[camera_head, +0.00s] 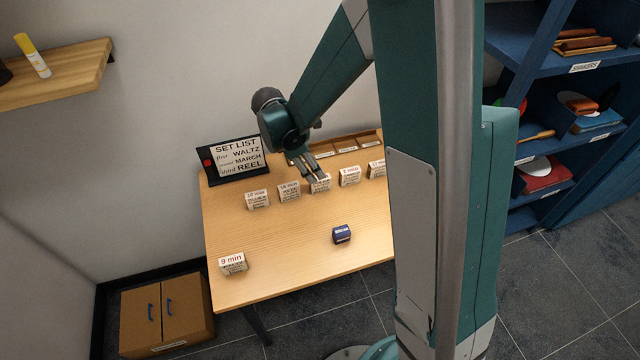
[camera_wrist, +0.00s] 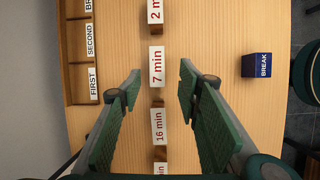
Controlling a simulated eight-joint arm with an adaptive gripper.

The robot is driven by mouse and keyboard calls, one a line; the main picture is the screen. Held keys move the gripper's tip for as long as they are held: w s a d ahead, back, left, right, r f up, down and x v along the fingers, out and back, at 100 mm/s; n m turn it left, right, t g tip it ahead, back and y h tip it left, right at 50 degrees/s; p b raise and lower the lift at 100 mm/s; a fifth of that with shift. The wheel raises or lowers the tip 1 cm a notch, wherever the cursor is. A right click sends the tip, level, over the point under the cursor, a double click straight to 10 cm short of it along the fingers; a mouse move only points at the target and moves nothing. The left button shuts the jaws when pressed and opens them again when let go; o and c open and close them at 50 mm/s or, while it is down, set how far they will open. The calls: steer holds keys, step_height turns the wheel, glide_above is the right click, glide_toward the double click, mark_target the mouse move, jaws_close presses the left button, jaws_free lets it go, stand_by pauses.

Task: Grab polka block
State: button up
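Several white-faced wooden blocks stand in a row on the table; their small lower words are too small to read, so I cannot tell which is the polka block. The row includes a "16 min" block (camera_head: 289,191), a "7 min" block (camera_wrist: 156,67) and a "2 min" block (camera_wrist: 155,12). A "9 min" block (camera_head: 233,263) stands apart at the table's front left. My gripper (camera_wrist: 160,72) is open and empty above the row. In the wrist view the "7 min" block shows between its fingertips; in the head view the gripper partly covers that block.
A blue "BREAK" block (camera_head: 341,236) sits in front of the row. Behind are a wooden tray (camera_wrist: 74,98) with labelled slots and a set list sign (camera_head: 237,158) reading waltz, march, reel. Blue shelves (camera_head: 560,60) stand at right. The table's front middle is clear.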

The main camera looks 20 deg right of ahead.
mark_target(320, 184)
steer(key=shift+w+a+f, duration=0.1)
steer(key=shift+w+f, duration=0.1)
steer(key=shift+f, duration=0.4)
steer(key=shift+x, duration=1.3)
steer(key=shift+b+x, duration=0.85)
steer(key=shift+x, duration=1.75)
steer(key=shift+w, duration=0.1)
steer(key=c, duration=1)
